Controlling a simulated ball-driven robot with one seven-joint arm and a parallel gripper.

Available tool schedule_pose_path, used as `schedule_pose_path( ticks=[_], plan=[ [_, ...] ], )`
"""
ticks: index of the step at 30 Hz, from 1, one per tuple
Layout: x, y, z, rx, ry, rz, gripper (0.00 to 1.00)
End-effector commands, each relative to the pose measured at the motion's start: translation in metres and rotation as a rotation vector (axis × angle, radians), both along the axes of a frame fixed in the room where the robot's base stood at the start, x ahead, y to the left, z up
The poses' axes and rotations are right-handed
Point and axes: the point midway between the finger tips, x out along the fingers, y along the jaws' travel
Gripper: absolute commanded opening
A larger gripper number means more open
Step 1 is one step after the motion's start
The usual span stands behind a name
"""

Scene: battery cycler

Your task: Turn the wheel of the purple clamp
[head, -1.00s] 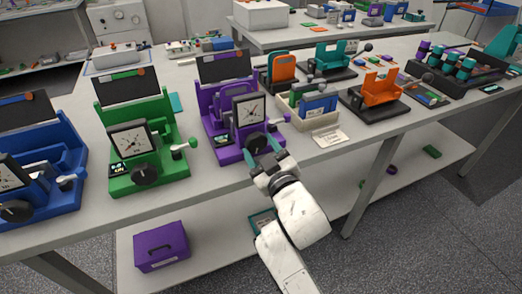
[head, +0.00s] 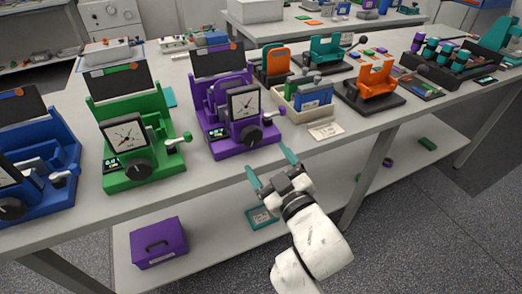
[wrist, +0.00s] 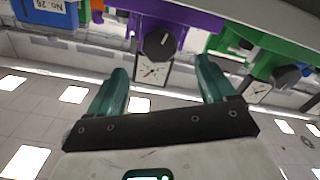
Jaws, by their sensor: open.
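The purple clamp (head: 222,118) stands near the front edge of the bench, with a dial gauge (head: 244,102) on its front. Its black wheel (head: 251,135) is low on the front, below the gauge. In the wrist view the clamp (wrist: 187,18) appears upside down, and the wheel (wrist: 160,45) lies ahead, between the fingers in the picture. My gripper (head: 269,166) has teal fingers, spread wide and empty. It is in front of the bench edge, below and to the right of the wheel, apart from it. The wheel is fully in sight.
A green clamp (head: 133,150) and a blue clamp (head: 40,172) stand to the left. A small lever (head: 272,117) sticks out right of the purple clamp. A bin with a blue block (head: 316,95) stands to the right. A purple box (head: 158,243) sits on the lower shelf.

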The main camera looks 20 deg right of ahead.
Motion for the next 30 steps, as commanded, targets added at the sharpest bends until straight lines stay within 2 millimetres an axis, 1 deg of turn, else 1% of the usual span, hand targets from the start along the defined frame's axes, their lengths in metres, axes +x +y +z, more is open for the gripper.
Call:
schedule_pose_path(
  ticks=[1, 3, 6, 9, 30],
  plan=[
    [-0.009, 0.0, -0.002, 0.0, 0.002, -0.001, 0.84],
    [-0.019, -0.001, -0.002, 0.0, 0.002, -0.001, 0.84],
    [-0.029, -0.001, -0.001, 0.0, 0.001, 0.0, 0.84],
    [-0.034, 0.0, 0.0, 0.0, 0.001, -0.001, 0.84],
    [-0.036, 0.0, 0.0, 0.0, 0.0, -0.001, 0.84]
  ],
)
